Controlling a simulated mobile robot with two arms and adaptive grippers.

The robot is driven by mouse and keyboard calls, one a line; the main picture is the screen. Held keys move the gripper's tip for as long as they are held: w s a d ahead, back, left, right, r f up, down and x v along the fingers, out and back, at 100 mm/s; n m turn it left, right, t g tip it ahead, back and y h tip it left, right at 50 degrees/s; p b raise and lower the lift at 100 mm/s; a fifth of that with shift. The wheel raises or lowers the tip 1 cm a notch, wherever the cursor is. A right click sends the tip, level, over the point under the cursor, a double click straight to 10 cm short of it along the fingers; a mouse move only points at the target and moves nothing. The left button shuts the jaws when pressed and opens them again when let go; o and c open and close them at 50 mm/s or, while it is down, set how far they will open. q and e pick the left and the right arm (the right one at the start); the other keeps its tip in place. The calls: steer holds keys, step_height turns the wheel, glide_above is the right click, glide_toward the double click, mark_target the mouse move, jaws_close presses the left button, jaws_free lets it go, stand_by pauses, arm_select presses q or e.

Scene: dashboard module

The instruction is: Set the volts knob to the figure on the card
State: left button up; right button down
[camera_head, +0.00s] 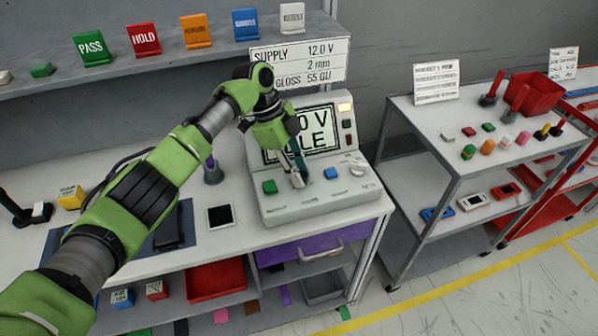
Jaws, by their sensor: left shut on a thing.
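A white card (318,50) above the bench reads "SUPPLY 12.0 V", with lines ending "2 mm" and "GLOSS 55 GU" below. The grey console (318,207) stands on the bench under it. Its screen (323,133) shows "0 V" and "LE"; my left arm covers the start of both lines. My left gripper (298,179) points down at the console's sloped panel, between a green button and a blue button. It is shut on the volts knob, which the fingers mostly hide. The knob's marking cannot be read. My right gripper is out of view.
The green button (269,187) and blue button (331,173) sit close beside the fingers. A pale dial (360,168) is at the panel's right. A shelf (160,65) with colored signs runs behind my arm. A grey cart (465,138) stands at the right.

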arm_select(q)
steer(key=o, duration=1.1)
steer(key=shift+r, duration=0.1)
steer(key=v, duration=1.1)
steer(key=shift+r, duration=0.4)
steer(key=shift+a, duration=0.1)
